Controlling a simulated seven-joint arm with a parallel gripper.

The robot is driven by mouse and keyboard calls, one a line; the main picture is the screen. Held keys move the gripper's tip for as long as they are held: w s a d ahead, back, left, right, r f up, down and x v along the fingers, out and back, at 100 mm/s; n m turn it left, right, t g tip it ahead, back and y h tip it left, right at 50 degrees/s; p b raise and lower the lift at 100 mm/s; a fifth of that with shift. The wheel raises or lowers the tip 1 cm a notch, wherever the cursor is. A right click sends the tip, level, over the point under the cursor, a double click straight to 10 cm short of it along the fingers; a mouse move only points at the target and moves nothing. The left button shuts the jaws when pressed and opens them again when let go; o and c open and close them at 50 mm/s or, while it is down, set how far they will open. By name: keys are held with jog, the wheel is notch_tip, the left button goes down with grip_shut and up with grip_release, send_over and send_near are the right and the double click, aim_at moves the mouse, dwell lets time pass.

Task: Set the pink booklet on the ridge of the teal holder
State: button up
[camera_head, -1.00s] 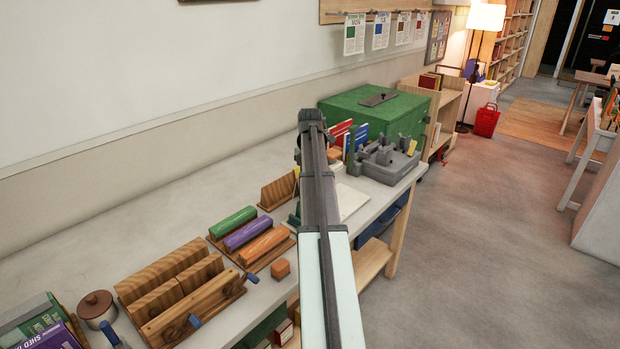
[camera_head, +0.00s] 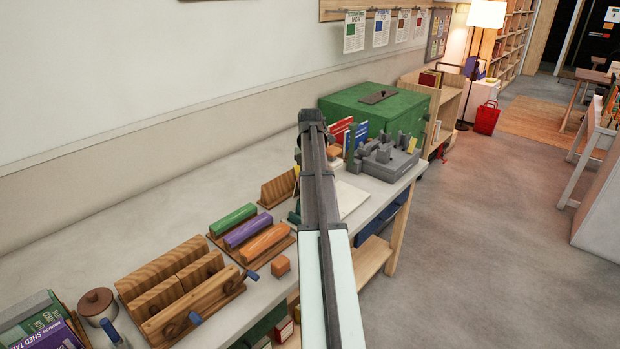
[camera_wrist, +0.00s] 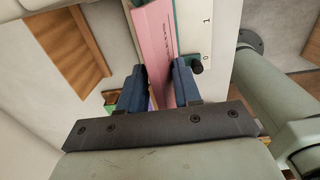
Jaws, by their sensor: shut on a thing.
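The pink booklet (camera_wrist: 154,38) is between the two blue fingers of my gripper (camera_wrist: 160,70) in the wrist view. My gripper is shut on it. A teal edge (camera_wrist: 178,28) shows right beside the booklet, with a dark teal knob (camera_wrist: 196,64) by the right finger. I cannot tell whether the booklet touches the teal part. In the head view a small piece of the teal holder (camera_head: 294,216) shows at the left of my arm. My arm hides the rest of it, my gripper and the booklet there.
A wooden rack with green, purple and orange rolls (camera_head: 247,236) stands left of my arm, near a wooden stand (camera_head: 278,189). An orange cube (camera_head: 280,266) lies near the front edge. A grey fixture (camera_head: 385,162) and a green cabinet (camera_head: 375,108) are farther back. The bench's rear-left is clear.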

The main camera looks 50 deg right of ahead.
jog(key=shift+f, duration=0.2)
jog(key=shift+f, duration=1.25)
jog(key=shift+f, duration=1.3)
jog(key=shift+s+a+f, duration=0.15)
jog(key=shift+f, duration=0.3)
jog(key=shift+s+a+f, duration=0.1)
jog(key=shift+a+f, duration=0.05)
jog(key=shift+f, duration=0.3)
dwell(1.3)
jog(key=o, duration=1.1)
jog(key=shift+r, duration=0.15)
jog(key=shift+w+d+r, duration=0.1)
jog(key=shift+d+r, duration=0.05)
jog(key=shift+r, duration=0.85)
jog(key=shift+w+d+r, duration=0.1)
jog(key=shift+r, duration=3.4)
